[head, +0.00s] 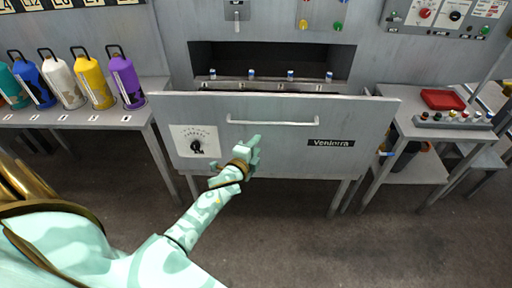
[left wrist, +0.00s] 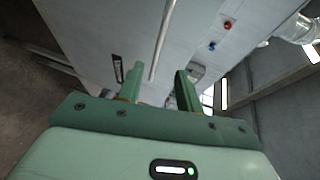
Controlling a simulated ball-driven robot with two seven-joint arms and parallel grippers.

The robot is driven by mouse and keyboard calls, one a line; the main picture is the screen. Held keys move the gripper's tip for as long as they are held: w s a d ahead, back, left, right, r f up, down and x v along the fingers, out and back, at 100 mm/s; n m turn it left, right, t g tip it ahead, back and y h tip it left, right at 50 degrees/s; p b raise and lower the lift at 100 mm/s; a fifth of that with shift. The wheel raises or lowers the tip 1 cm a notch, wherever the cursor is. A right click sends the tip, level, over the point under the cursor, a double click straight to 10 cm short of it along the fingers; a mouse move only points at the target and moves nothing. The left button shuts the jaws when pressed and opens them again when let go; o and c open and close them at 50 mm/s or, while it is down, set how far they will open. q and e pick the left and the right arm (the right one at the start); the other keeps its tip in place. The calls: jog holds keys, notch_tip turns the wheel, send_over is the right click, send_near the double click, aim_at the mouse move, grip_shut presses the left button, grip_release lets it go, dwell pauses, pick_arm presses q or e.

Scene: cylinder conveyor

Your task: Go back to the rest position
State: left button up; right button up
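My left gripper (head: 254,145) is in front of the grey front panel (head: 260,165) of the machine, just below and left of its long bar handle (head: 290,123). In the left wrist view the two fingers of this gripper (left wrist: 158,80) stand apart with nothing between their tips. The handle (left wrist: 163,40) shows beyond them in that view, apparently clear of the fingers. My left arm reaches in from the lower left of the head view. My right gripper is not in view.
A dark opening (head: 270,60) with several blue-topped parts lies above the panel. Several coloured cylinders, one of them purple (head: 126,80), stand on a left table (head: 85,120). Floor is clear in front.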

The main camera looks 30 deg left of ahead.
pick_arm(q)
jog(key=s+d+f+n+g+b, duration=0.1)
jog(key=s+f+n+g, duration=0.2)
jog(key=s+f, duration=0.45)
jog(key=s+d+f+n+g+h, duration=0.1)
jog(key=s+d+f+n+g, duration=0.3)
jog(key=f, duration=0.7)
jog(key=s+a+f+n+g+b, duration=0.1)
jog(key=s+f+n, duration=0.2)
jog(key=s+f, duration=0.6)
jog(key=s+d+f+n+g+b, duration=0.1)
jog(key=s+f+g, duration=0.2)
jog(key=s, duration=1.2)
jog(key=s+d+f+g+h+b, duration=0.1)
jog(key=s+d+f+g, duration=0.1)
jog(key=s+f, duration=0.8)
jog(key=s+g, duration=0.1)
jog(key=s, duration=0.4)
jog(key=shift+s+d+f+n+g, duration=0.15)
jog(key=shift+s+n+g, duration=0.2)
jog(key=shift+n+g, duration=0.05)
jog(key=shift+w, duration=0.1)
